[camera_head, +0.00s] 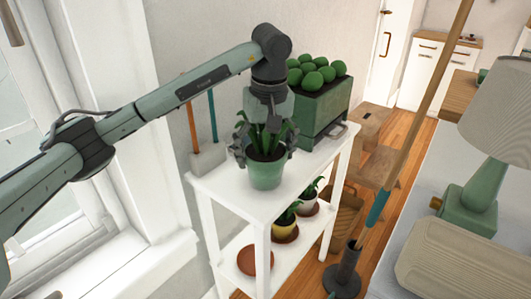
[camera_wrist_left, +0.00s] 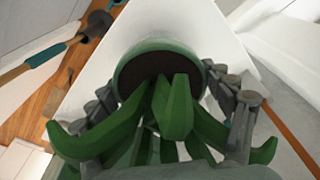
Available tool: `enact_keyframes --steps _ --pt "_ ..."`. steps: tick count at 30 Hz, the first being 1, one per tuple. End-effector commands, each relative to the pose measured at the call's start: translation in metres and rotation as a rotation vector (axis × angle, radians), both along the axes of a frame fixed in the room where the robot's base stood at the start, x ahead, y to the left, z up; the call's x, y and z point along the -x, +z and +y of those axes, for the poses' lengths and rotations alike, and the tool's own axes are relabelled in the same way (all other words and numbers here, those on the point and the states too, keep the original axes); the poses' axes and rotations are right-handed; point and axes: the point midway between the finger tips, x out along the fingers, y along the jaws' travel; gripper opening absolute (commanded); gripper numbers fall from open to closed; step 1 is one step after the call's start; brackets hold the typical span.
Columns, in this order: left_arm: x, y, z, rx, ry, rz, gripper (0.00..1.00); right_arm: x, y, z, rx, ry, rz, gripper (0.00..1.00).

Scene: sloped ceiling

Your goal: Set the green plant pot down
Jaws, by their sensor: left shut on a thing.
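The green plant pot (camera_head: 266,173) holds dark soil and a leafy green plant. It is upright at the white shelf's top (camera_head: 225,187), near the front-left part; I cannot tell whether its base touches the surface. My left gripper (camera_head: 264,150) comes down from above and is shut on the pot, with fingers on both sides of it. In the left wrist view the pot's rim (camera_wrist_left: 150,48) shows between the fingers, with leaves (camera_wrist_left: 175,105) in front. My right gripper is not in view.
A dark green box (camera_head: 325,108) with round green plants stands behind the pot on the shelf top. A grey holder (camera_head: 208,158) with tools is at the left. Smaller pots (camera_head: 284,222) sit on the lower shelf. A lamp (camera_head: 500,110) stands at the right.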

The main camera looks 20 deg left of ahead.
Motion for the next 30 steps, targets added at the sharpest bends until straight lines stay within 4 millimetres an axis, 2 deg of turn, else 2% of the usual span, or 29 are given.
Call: enact_keyframes --steps 5,6,11,23,27,30 --pt "-0.001 -0.001 0.0 0.001 0.001 -0.003 0.24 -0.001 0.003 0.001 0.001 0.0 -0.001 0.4" --pt "0.0 -0.003 0.0 0.0 0.0 0.0 0.81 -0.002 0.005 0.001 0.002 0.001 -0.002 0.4" --pt "0.0 -0.002 0.0 0.0 0.0 0.0 1.0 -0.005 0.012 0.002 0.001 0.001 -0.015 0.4" --pt "0.0 0.0 0.0 0.0 0.0 0.0 1.0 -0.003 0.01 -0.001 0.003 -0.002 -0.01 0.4" --pt "0.0 0.017 -0.001 0.001 0.001 -0.004 1.0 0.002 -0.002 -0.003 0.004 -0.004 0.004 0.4" --pt "0.002 0.039 -0.003 0.0 0.001 -0.006 1.0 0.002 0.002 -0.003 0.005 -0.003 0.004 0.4"
